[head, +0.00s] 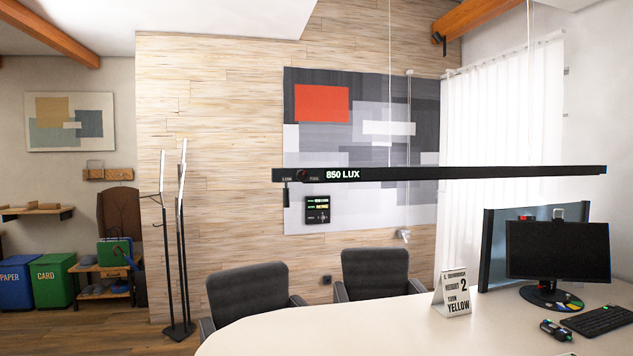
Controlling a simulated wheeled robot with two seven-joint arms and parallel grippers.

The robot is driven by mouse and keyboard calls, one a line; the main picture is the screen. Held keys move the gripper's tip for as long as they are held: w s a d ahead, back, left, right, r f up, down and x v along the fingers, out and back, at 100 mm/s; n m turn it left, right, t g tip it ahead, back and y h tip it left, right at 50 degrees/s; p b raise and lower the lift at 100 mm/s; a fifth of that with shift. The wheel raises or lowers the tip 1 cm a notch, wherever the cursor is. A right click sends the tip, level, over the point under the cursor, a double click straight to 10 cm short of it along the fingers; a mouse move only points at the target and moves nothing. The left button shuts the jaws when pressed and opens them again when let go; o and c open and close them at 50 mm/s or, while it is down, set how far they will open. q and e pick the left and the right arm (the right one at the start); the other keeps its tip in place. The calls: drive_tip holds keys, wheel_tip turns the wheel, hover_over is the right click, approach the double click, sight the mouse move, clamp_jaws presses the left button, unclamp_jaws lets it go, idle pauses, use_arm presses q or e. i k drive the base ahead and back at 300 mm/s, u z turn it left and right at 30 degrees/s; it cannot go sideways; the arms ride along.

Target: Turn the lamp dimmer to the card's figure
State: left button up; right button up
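A long black pendant lamp bar (460,173) hangs level above the table. Its left end carries a lit reading, "850 LUX" (342,174). Left of the reading is a small round dark reddish knob (302,174) between tiny labels, too small to read surely. A short dark piece hangs below that end. Neither of my grippers is in view.
Two dark chairs (250,292) stand behind the table. A monitor (557,250), a keyboard (598,320) and a small black device (556,330) occupy its right side. A black panel (317,209) hangs on the wall. A coat stand (179,245) is at left. The table's front left is clear.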

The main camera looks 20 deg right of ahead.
sight(301, 175)
drive_tip(key=z, duration=1.65)
drive_tip(key=i, duration=0.45)
drive_tip(key=u, duration=0.05)
